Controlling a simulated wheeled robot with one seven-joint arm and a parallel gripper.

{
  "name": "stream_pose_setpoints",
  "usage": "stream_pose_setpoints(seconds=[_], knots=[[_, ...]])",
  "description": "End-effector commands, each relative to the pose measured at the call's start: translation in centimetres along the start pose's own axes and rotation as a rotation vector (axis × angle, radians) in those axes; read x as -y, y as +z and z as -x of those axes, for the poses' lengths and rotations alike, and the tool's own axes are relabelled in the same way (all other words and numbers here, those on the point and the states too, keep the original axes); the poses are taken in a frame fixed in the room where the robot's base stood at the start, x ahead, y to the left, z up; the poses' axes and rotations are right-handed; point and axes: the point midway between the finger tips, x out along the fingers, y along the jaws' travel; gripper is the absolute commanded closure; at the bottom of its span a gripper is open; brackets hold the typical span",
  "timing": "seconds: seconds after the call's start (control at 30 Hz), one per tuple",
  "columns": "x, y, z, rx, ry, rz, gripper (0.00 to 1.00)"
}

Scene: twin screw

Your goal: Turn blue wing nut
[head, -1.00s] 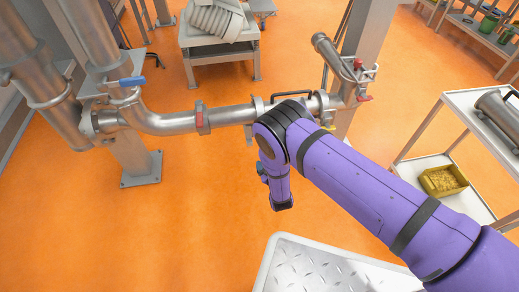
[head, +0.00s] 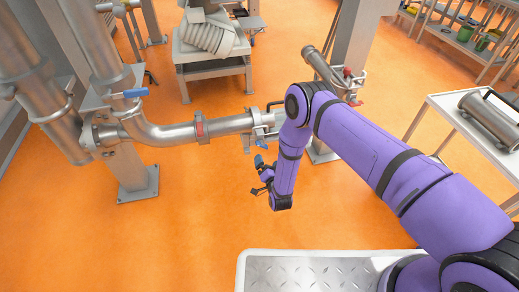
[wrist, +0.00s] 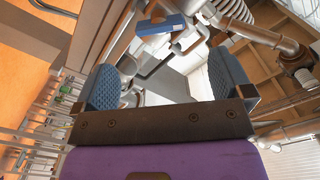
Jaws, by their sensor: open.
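A small blue part that looks like the blue wing nut (head: 262,143) sits under the clamp at the right end of the horizontal steel pipe, partly beside my arm. In the wrist view a blue block (wrist: 160,25), likely the same wing nut, shows beyond the fingertips, near the top centre. My gripper (head: 259,176) hangs just below the pipe, close under the wing nut. In the wrist view my gripper (wrist: 167,78) is open, its two blue textured pads wide apart with nothing between them. The blue part looks apart from both pads.
The steel pipe (head: 171,133) runs left to a joint with a blue-handled valve (head: 134,93). A red part (head: 200,128) is on the pipe. A post (head: 355,45) stands behind my arm. A white cart (head: 458,108) is at right.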

Motion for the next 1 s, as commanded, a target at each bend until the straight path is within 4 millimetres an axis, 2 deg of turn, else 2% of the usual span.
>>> stream_pose_setpoints(seconds=[0.2, 0.43, 0.6, 0.9, 0.93, 1.0], knots=[[0.1, 0.0, -4.0, -0.003, -0.002, 0.001, 0.02], [0.0, 0.0, -7.2, -0.001, -0.001, 0.002, 0.02], [0.0, 0.0, -8.3, 0.000, -0.001, 0.003, 0.02], [0.0, 0.0, -8.4, 0.001, 0.000, 0.003, 0.02], [0.0, 0.0, -8.4, 0.000, 0.000, 0.003, 0.07], [0.0, 0.0, -8.4, 0.000, 0.000, 0.003, 0.23]])
